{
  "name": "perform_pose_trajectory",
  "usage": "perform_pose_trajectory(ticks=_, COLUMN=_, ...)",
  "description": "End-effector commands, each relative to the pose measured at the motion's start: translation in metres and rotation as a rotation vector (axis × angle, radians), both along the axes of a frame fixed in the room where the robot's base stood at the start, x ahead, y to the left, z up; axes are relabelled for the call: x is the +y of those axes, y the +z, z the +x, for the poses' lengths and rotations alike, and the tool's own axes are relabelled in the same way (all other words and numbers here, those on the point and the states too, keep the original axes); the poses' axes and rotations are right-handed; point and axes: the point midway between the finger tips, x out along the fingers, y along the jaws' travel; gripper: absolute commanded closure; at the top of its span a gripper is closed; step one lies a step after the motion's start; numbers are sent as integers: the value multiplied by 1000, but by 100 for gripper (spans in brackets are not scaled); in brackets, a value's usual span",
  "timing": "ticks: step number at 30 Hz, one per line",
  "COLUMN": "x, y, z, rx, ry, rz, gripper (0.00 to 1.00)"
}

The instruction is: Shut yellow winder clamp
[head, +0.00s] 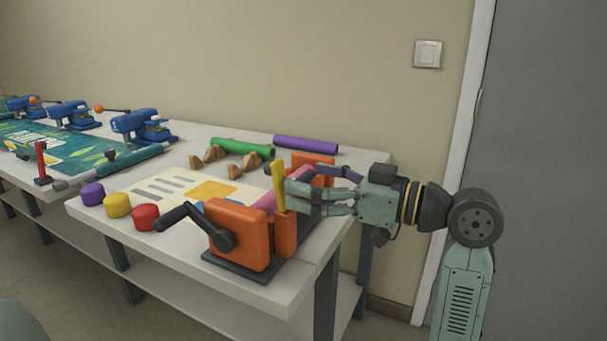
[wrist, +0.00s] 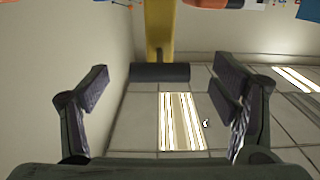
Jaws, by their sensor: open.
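The orange winder (head: 238,232) stands at the near right end of the table, with a black crank on its front. Its yellow clamp lever (head: 279,187) stands upright above an orange block. In the wrist view the yellow lever (wrist: 160,27) hangs down from the top edge, with a dark cylinder (wrist: 160,73) across its end. My gripper (head: 292,196) reaches in from the right, beside the lever. In the wrist view my gripper (wrist: 162,80) is open, its fingers apart on either side of the lever's line. I cannot tell whether a finger touches it.
A pink roll (head: 267,203) lies on the winder behind the lever. A printed sheet (head: 190,193), a green roll (head: 243,147), a purple roll (head: 305,144) and purple, yellow and red knobs (head: 146,217) lie on the table. Blue clamps (head: 143,124) stand farther left.

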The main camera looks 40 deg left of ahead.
Motion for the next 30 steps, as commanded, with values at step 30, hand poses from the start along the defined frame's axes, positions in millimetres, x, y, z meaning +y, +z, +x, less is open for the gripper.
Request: perform_pose_trajectory(ticks=30, x=18, y=0, z=-4, rx=0, ry=-1, rz=1, gripper=54)
